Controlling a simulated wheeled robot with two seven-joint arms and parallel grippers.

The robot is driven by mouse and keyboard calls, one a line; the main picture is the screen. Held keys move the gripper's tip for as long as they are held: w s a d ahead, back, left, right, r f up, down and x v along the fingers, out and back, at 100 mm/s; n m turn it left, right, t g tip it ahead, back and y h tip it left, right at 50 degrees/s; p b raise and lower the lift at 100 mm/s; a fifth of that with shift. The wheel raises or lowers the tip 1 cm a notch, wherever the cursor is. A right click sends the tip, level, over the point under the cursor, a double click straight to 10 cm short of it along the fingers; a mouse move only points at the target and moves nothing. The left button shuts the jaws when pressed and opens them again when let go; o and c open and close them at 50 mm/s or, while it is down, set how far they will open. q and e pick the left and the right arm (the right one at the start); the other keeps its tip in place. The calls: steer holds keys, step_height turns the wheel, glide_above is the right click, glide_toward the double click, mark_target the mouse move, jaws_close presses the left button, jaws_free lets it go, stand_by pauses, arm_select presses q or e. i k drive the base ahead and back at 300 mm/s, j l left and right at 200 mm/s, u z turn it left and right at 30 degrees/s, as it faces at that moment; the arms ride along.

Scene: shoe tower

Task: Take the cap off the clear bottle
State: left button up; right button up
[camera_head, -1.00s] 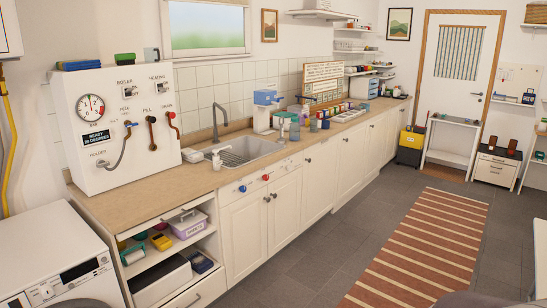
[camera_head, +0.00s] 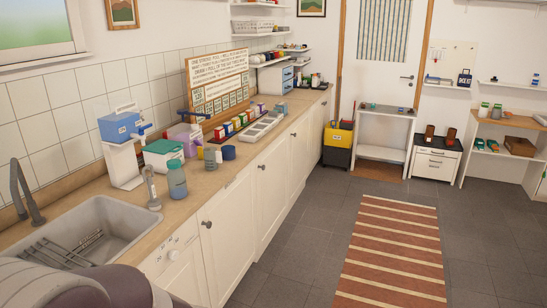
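A translucent blue-green bottle (camera_head: 177,183) stands upright on the counter's front edge, to the right of the sink. A cap (camera_head: 174,163) is on its top. Just left of it stands a slimmer greyish clear container (camera_head: 152,192), also upright; its details are too small to tell. I cannot tell for sure which of the two is the clear bottle. Neither of my grippers is in view. Rounded grey parts at the bottom left look like my own arm, and no fingers show there.
The sink (camera_head: 118,217) with a rack and tap (camera_head: 22,192) is at the left. Behind the bottle are a blue-and-white dispenser (camera_head: 121,128) and a green-lidded box (camera_head: 163,154). The floor beside the striped rug (camera_head: 394,245) is clear.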

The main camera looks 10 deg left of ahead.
mark_target(177, 182)
steer(key=i+u, duration=0.1)
steer(key=i, duration=0.4)
steer(key=i+l+u, duration=0.1)
steer(key=i, duration=0.4)
steer(key=i+l+u, duration=0.1)
steer(key=i, duration=0.4)
steer(key=l, duration=0.05)
